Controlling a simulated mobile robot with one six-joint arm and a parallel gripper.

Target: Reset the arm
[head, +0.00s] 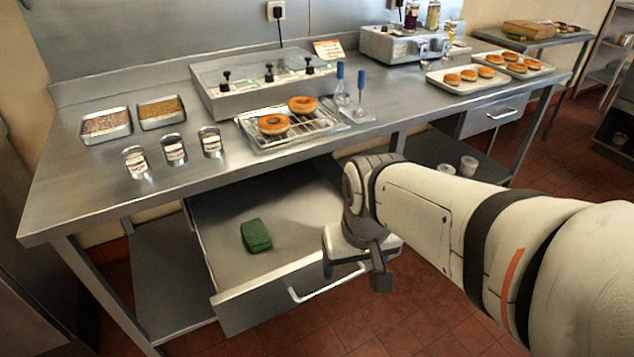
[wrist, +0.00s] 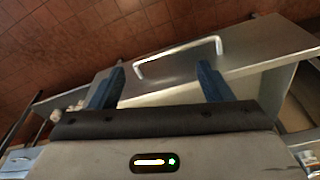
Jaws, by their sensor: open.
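My gripper (head: 381,262) hangs at the front of the open drawer, over its right front part, near the handle (head: 327,283). In the wrist view my gripper (wrist: 160,78) shows two dark blue fingers spread apart with nothing between them. The drawer front (wrist: 245,68) and its handle (wrist: 180,58) lie beyond the fingertips. The open drawer (head: 215,235) is pulled out below the steel table (head: 75,185). A green sponge-like block (head: 256,235) lies in the drawer, left of my gripper and apart from it. My arm comes in from the right.
On the table are several labelled cans (head: 174,150), two trays of sprinkles (head: 106,124), a rack (head: 290,130) with two donuts (head: 273,124), a control box (head: 262,85) and trays of donuts (head: 462,82). The floor (head: 390,325) before the drawer looks clear.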

